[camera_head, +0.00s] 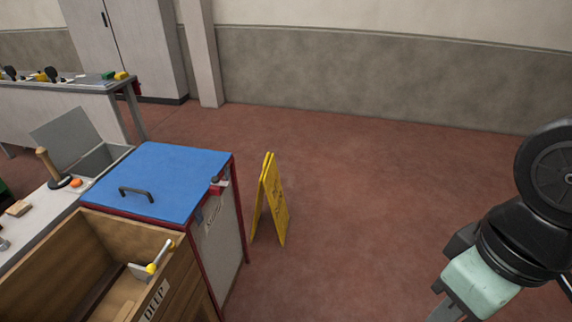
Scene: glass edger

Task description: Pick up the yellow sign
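The yellow sign (275,199) is a folding A-frame floor sign with dark markings. It stands upright on the red-brown floor, just right of the blue-topped cabinet. My gripper (447,313) is at the lower right, to the right of the sign and well apart from it. Its fingers are mostly cut off by the bottom edge of the picture, so its opening and anything between the fingers cannot be made out.
The blue-topped cabinet (160,181) with red edges stands close to the sign's left. A wooden box (98,251) marked DEEP is in front of it. A workbench (62,103) and a grey locker (130,45) stand behind left. The floor (375,190) right of the sign is clear.

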